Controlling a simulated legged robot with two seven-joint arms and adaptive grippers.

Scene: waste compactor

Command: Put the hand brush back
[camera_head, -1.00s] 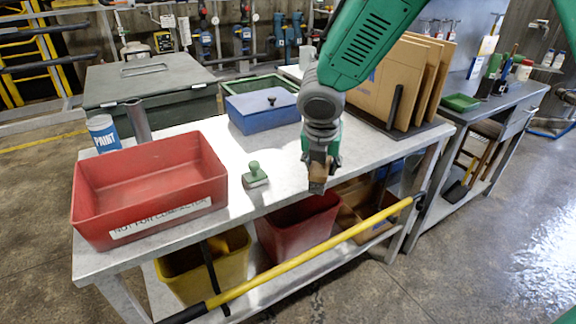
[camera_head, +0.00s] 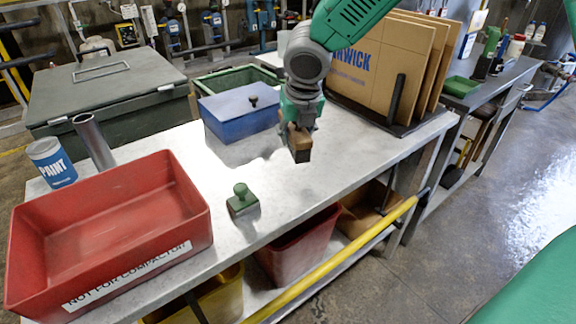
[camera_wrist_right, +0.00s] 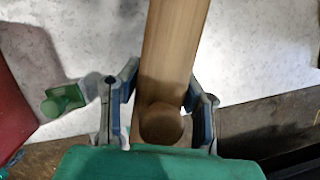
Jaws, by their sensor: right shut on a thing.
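The hand brush (camera_head: 300,150) is a brown wooden block with a dark lower edge in the head view. In the right wrist view its long light wooden body (camera_wrist_right: 172,45) extends away between the fingers, with a round knob near the palm. My right gripper (camera_head: 297,124) is shut on it above the right part of the grey worktable (camera_head: 330,125), with its fingers on both sides of the wood. Whether the brush touches the tabletop is unclear in the head view. My left gripper is not in view.
A red bin (camera_head: 110,225) labelled "NOT FOR COMPACTOR", a green-knobbed block (camera_head: 242,203), a blue lidded box (camera_head: 240,115) and a cardboard rack (camera_head: 385,65) stand on the table. A paint can (camera_head: 51,163) is at the left. A yellow bar (camera_head: 345,255) runs along the front.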

